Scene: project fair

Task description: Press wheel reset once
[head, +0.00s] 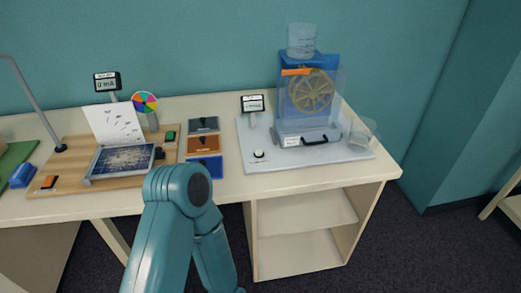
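A yellow spoked wheel (312,91) sits inside a blue, clear-sided housing (291,113) on a pale grey board (344,154) at the right of the table. A small dark-topped white knob or button (259,154) is at the board's front left. A small multicoloured disc (145,102) stands on the wooden board to the left. I cannot read a label that says which control is the wheel reset. A teal arm of mine bends in front of the table's front edge, below the wooden board. Neither gripper shows.
The wooden board (73,152) carries a solar panel (122,160), a white card (114,124), a green switch (170,135) and an orange one (49,181). Several coloured plates, one blue (205,168), lie between the boards. A clear cup (360,134) stands at the grey board's right.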

